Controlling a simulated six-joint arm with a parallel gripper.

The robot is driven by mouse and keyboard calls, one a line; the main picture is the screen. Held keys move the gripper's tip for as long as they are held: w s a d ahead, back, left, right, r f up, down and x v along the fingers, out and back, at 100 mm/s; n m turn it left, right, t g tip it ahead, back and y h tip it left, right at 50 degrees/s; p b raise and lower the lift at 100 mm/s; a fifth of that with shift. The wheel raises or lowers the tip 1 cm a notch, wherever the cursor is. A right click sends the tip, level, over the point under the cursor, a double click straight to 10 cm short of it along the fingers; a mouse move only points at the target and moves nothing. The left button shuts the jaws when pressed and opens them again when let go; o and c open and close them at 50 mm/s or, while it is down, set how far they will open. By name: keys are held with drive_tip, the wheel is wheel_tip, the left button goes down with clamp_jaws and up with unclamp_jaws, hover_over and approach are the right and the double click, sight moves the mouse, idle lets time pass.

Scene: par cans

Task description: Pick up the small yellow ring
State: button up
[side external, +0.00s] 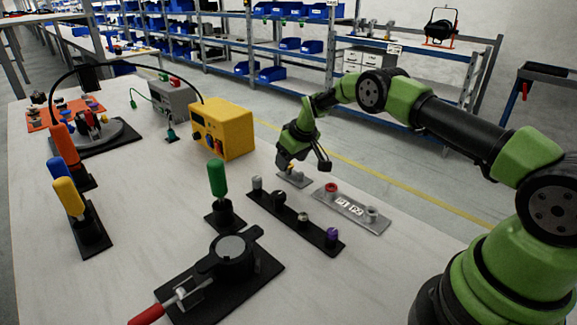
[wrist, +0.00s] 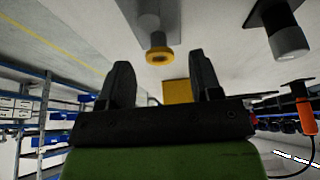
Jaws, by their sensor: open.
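The small yellow ring (wrist: 160,57) sits around the end of a grey post (wrist: 157,38) in the wrist view. It lies just beyond my gripper (wrist: 163,70), roughly centred between the two black fingers, which are apart with nothing between them. In the side view my gripper (side external: 303,163) hangs over a small grey plate (side external: 294,180) at the back of the table, where a bit of yellow shows beside a finger. The ring is mostly hidden there.
A grey plate with a red ring (side external: 331,187) lies to the right of my gripper. A black strip with several small posts (side external: 318,236) lies in front. The yellow box (side external: 229,130) stands to the left. A green-handled tool (side external: 217,178) stands upright further forward.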

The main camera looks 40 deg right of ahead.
drive_tip(key=shift+w+f, duration=0.15)
drive_tip(key=shift+f, duration=0.15)
drive_tip(key=c, duration=1)
drive_tip(key=shift+o, duration=0.2)
